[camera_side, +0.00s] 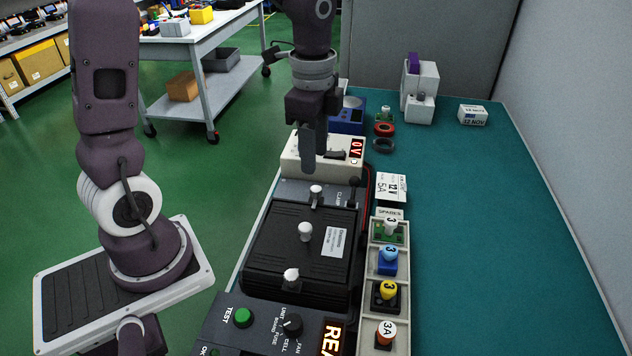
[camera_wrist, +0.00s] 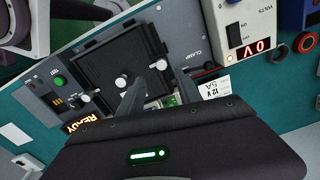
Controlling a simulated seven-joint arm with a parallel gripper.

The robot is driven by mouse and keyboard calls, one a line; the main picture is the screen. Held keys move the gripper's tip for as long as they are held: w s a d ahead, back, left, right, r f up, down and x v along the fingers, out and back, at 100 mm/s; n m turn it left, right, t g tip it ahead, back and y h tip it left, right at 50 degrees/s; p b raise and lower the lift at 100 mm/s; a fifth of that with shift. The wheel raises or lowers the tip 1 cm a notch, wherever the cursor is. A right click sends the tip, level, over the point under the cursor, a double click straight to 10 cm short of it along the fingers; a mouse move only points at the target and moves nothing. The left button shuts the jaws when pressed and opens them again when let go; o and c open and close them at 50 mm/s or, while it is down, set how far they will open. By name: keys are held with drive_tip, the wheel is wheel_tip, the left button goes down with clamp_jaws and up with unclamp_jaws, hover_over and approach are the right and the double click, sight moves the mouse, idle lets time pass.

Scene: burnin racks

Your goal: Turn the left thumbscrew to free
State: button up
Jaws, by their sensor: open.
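A black fixture lid (camera_side: 275,255) lies flat on the dark panel, with a white label. Three white knobs stand in a line across it: a far one (camera_side: 316,190), a middle one (camera_side: 305,232) and a near one (camera_side: 291,276). I cannot tell which is the left thumbscrew, or its turn position. The wrist view shows the lid (camera_wrist: 105,62) and its knobs (camera_wrist: 161,64) too. My gripper (camera_side: 308,165) is open and empty, pointing down beyond the far knob, apart from it, in front of the power supply. Its grey finger (camera_wrist: 130,100) shows in the wrist view.
The cream power supply (camera_side: 300,155) stands behind the fixture, and a black clamp lever (camera_side: 354,188) at its far right corner. A tray (camera_side: 373,265) of coloured parts runs along the right. The TEST button (camera_side: 243,317) and READY display (camera_side: 333,338) are in front.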

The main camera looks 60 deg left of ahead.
sight(316, 188)
drive_tip(key=shift+m, duration=0.3)
drive_tip(key=f, duration=0.8)
drive_tip(key=shift+w+a, duration=0.1)
drive_tip(key=shift+w, duration=0.15)
clamp_jaws()
